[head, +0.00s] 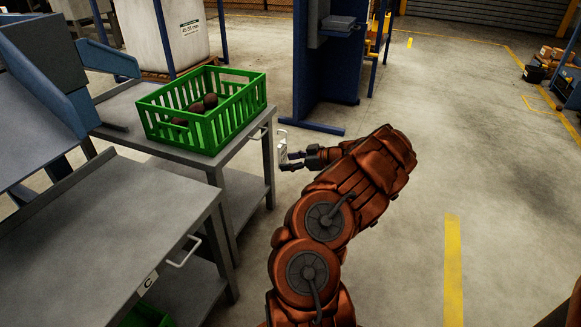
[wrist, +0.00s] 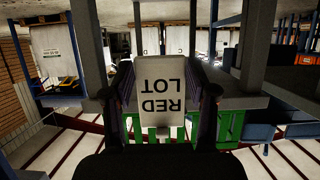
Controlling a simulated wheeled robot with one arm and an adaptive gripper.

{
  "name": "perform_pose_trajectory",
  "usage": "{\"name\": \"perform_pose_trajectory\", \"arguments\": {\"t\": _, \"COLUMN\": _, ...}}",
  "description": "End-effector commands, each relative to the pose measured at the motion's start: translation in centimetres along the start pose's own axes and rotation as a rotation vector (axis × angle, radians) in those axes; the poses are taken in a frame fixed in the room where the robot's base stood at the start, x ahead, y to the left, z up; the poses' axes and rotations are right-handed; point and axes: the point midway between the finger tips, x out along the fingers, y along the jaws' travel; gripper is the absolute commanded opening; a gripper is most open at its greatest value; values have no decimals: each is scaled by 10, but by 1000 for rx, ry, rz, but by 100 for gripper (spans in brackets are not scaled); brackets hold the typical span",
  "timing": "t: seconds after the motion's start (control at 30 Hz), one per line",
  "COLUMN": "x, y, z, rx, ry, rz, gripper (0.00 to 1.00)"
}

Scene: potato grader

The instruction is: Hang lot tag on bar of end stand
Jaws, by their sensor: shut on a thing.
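My gripper (head: 292,160) is shut on the lot tag (head: 282,148), a small pale plate with a wire-like loop at its top. In the wrist view the tag (wrist: 162,88) sits between the two dark fingers and reads "RED LOT" upside down. The end stand (head: 228,160) is a grey table, and a short bar (head: 258,134) juts from its right side. The tag is in the air to the right of this bar, and a gap shows between them in the head view. I cannot make out the bar surely in the wrist view.
A green crate (head: 203,137) with a few dark potatoes stands on the end stand. A nearer grey table (head: 110,230) has its own side bar (head: 184,251) and a "C" label (head: 148,283). A blue post unit (head: 328,60) stands behind.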

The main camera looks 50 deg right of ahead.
Motion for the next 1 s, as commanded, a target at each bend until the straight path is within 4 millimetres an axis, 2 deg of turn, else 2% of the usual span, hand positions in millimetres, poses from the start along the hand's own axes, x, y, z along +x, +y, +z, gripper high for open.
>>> {"name": "perform_pose_trajectory", "arguments": {"t": 0.27, "x": 10, "y": 1, "z": -5, "rx": 2, "ry": -1, "rz": 1, "gripper": 28}}
{"name": "perform_pose_trajectory", "arguments": {"t": 1.0, "x": 53, "y": 0, "z": -24, "rx": 2, "ry": -1, "rz": -1, "gripper": 28}}
